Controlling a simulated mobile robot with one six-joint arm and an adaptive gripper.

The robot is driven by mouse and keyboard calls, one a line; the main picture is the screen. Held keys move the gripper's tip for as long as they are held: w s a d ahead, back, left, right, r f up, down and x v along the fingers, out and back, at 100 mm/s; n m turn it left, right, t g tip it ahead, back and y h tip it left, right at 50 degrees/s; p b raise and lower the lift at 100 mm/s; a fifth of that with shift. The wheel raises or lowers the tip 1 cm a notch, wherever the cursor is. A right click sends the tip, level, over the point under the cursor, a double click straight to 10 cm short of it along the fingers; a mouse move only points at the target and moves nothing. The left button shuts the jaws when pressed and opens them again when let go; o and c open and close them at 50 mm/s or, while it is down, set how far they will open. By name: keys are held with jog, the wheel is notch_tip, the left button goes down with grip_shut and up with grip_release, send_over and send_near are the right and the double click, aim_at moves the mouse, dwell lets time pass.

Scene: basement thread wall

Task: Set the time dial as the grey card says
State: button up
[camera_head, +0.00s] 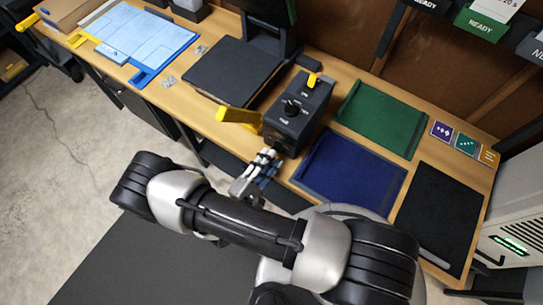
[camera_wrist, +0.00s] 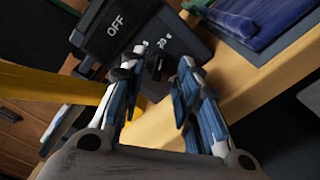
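The dark control box (camera_head: 300,112) stands at the bench's front edge, with a round black dial (camera_head: 291,107) on its sloped face. In the wrist view a dark knob, seemingly the dial (camera_wrist: 157,66), shows between the fingertips, beside a "20 s" mark; its pointer setting is not readable. My gripper (camera_head: 270,154) is just in front of the box. In the wrist view my gripper (camera_wrist: 155,78) is open, a finger to each side of the knob; I cannot tell whether they touch it. I cannot pick out a grey card with readable writing.
A yellow lever (camera_head: 238,116) sticks out left of the box, and a yellow switch (camera_head: 312,80) is on its top. A blue mat (camera_head: 350,172), green mat (camera_head: 382,118) and black mat (camera_head: 440,218) lie to the right. Small coloured cards (camera_head: 466,141) lie beyond.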

jog(key=shift+x, duration=0.9)
grip_shut()
